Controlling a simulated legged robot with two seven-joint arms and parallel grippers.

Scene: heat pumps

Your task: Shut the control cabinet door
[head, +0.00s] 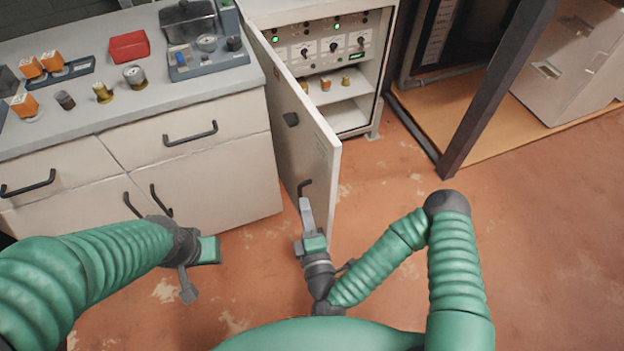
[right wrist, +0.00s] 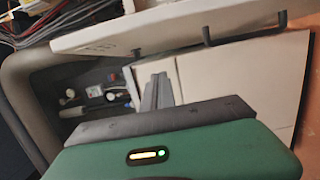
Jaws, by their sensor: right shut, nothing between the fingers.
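The control cabinet (head: 382,70) stands at the top centre of the head view. Its door (head: 308,145) is swung wide open toward me, with its outer face to the left. A dark handle (head: 304,187) sits low near the door's free edge. My right gripper (head: 305,207) is shut and empty, its tip just at or below the handle; contact cannot be told. In the right wrist view, the closed fingers (right wrist: 157,95) point toward the drawer unit, below the door (right wrist: 150,32) and its handle (right wrist: 245,30). My left gripper (head: 195,270) hangs left of the door, its jaw state unclear.
A drawer counter (head: 215,180) with small parts and a red box (head: 129,46) on top stands close left of the door. A dark post (head: 495,90) stands to the right. The floor (head: 385,170) before the cabinet opening is clear.

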